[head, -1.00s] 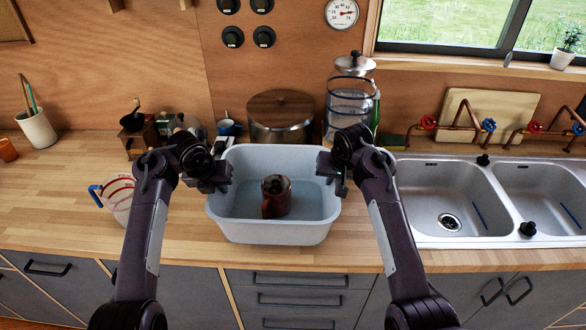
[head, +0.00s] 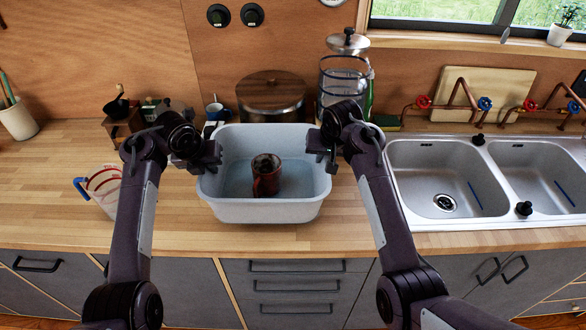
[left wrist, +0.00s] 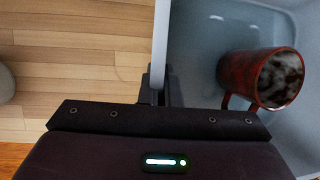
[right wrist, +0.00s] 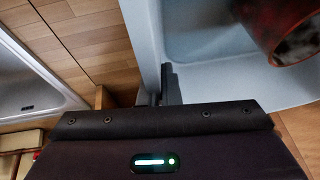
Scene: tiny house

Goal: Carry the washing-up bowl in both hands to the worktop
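The pale grey-blue washing-up bowl (head: 265,211) is over the wooden worktop (head: 60,165), near its front edge and left of the sink. I cannot tell whether its base touches the wood. A dark red mug (head: 266,176) stands inside it; the mug also shows in the left wrist view (left wrist: 262,78) and partly in the right wrist view (right wrist: 285,25). My left gripper (head: 211,158) is shut on the bowl's left wall, which runs between its fingers in the left wrist view. My right gripper (head: 324,152) is shut on the right wall. The bowl looks level.
A measuring jug (head: 104,188) stands left of my left arm. The double sink (head: 440,180) is close on the right. Worktop at left is partly clear.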

